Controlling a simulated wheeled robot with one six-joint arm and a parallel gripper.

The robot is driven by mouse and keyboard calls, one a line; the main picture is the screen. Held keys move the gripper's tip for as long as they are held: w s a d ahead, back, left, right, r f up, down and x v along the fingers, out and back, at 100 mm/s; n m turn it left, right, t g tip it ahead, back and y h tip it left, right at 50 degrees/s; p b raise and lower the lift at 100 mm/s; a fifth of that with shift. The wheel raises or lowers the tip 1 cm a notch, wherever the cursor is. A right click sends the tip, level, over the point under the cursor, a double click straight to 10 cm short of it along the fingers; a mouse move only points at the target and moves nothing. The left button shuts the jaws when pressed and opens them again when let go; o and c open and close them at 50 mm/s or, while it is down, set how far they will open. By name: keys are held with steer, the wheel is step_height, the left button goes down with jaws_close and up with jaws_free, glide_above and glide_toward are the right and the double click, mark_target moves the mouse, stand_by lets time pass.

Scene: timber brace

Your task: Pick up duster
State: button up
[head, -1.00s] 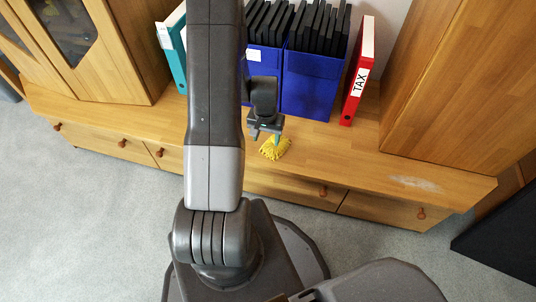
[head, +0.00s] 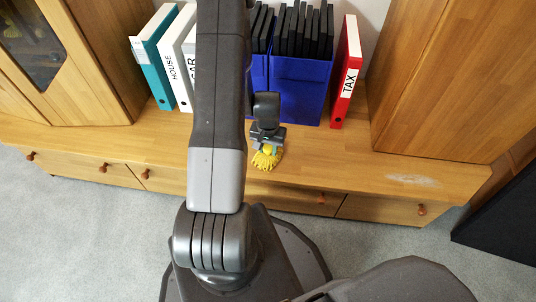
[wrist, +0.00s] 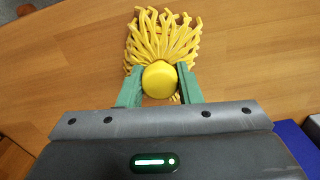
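The duster (head: 266,160) has a yellow mop-like head and a round yellow knob. In the head view it is on the wooden cabinet top, near the front edge. In the wrist view the strands of the duster (wrist: 163,38) fan out beyond the knob. My gripper (wrist: 160,82) has green fingers on both sides of the knob, and both appear to touch it. In the head view my gripper (head: 268,146) is right above the strands. I see no clear gap between the strands and the wood.
Behind stand a blue box (head: 299,90) of black folders, a red TAX binder (head: 345,72), and teal (head: 154,62) and white (head: 176,62) binders. A tall wooden cupboard (head: 440,80) stands at right. The cabinet top (head: 340,155) is bare right of the duster.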

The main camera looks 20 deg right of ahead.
mark_target(268, 147)
steer(key=shift+c, duration=0.9)
step_height(268, 147, up, 10)
steer(key=p, duration=0.3)
